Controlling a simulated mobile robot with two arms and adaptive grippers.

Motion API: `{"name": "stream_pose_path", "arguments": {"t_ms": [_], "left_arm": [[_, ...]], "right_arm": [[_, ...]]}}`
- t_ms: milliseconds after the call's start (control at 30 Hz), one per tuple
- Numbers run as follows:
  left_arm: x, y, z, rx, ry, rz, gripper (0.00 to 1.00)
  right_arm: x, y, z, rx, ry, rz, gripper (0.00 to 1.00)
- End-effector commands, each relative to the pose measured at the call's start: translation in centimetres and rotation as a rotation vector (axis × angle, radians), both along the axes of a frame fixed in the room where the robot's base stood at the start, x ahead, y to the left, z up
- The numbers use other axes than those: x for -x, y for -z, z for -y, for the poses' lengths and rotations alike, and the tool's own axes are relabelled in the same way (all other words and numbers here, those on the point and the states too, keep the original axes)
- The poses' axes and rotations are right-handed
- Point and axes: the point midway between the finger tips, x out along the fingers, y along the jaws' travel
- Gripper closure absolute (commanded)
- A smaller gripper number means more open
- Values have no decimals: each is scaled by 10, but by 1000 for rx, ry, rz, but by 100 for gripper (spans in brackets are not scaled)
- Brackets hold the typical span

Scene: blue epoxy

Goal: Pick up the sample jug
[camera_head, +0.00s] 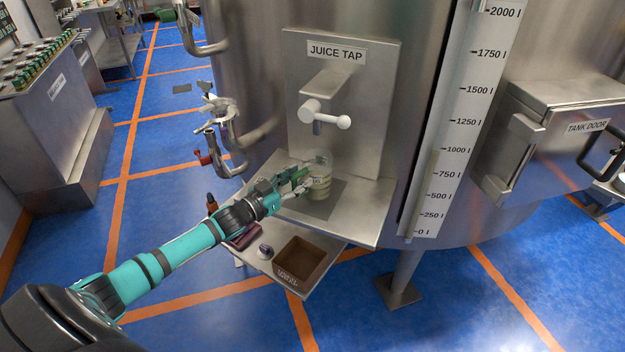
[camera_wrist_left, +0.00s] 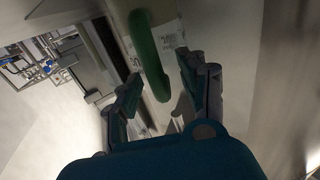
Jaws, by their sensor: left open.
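The sample jug (camera_head: 319,184) is a clear vessel with pale yellowish-green contents and a label. It stands upright on the metal shelf (camera_head: 345,222) below the juice tap (camera_head: 325,115). My left gripper (camera_head: 303,181) is at the jug's left side, at its green handle. In the left wrist view the green handle (camera_wrist_left: 149,60) lies between the two spread fingers of my left gripper (camera_wrist_left: 160,85), with room on both sides. Part of the jug's left side is hidden by the gripper in the head view. My right gripper is not in view.
A lower shelf holds a brown box (camera_head: 299,262), a small dark-capped item (camera_head: 265,251) and a dark red item (camera_head: 246,238). The tank wall and tap plate stand close behind the jug. Pipe valves (camera_head: 219,110) stick out at left.

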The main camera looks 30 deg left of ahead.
Motion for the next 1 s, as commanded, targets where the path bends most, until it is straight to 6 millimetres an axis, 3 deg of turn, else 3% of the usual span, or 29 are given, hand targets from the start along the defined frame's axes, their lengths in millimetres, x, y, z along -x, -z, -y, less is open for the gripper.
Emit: {"name": "stream_pose_path", "arguments": {"t_ms": [100, 400, 1000], "left_arm": [[0, 0, 0, 0, 0, 0, 60], [0, 0, 0, 0, 0, 0, 100], [0, -3, 0, 0, 1, 4, 100]], "right_arm": [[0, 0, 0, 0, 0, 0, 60], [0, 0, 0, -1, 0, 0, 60], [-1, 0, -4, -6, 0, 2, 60]]}}
